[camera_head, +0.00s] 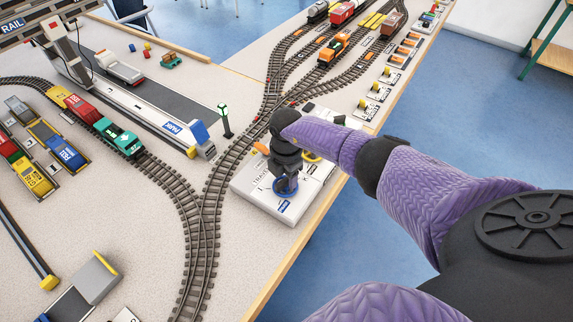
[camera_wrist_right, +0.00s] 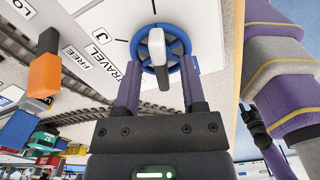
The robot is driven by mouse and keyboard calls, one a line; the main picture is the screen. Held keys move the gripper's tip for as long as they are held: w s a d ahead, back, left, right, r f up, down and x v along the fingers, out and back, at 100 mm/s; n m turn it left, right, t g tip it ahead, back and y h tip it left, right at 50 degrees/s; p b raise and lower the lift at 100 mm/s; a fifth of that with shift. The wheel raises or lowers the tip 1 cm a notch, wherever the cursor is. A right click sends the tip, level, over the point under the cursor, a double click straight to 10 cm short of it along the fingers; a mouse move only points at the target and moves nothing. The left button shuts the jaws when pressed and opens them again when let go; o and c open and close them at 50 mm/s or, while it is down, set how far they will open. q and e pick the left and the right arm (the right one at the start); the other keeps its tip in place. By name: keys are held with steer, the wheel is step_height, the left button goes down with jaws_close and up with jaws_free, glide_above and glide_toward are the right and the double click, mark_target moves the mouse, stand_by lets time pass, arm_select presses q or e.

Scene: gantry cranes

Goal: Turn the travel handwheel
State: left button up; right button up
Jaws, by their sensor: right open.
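A handle with a white top and a dark lower end stands out in front of the wheel. In the head view the blue handwheel (camera_head: 279,194) shows low on the panel (camera_head: 252,197), partly hidden by my right gripper (camera_head: 286,184). In the right wrist view my right gripper (camera_wrist_right: 160,75) is open, with its fingertips on either side of the wheel's lower part. I cannot tell whether they touch it.
A yellow ring (camera_head: 313,157) sits farther along the panel, and an orange-handled lever (camera_wrist_right: 44,75) stands beside it. Model railway tracks (camera_head: 208,215) run close to the panel's left. The table's wooden edge (camera_head: 282,262) lies to the right, with blue floor beyond.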

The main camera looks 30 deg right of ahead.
mark_target(286, 178)
step_height(286, 178, up, 8)
steer(key=p, duration=0.3)
steer(key=shift+r+p, duration=0.25)
steer(key=shift+p, duration=0.1)
steer(key=shift+r, duration=0.45)
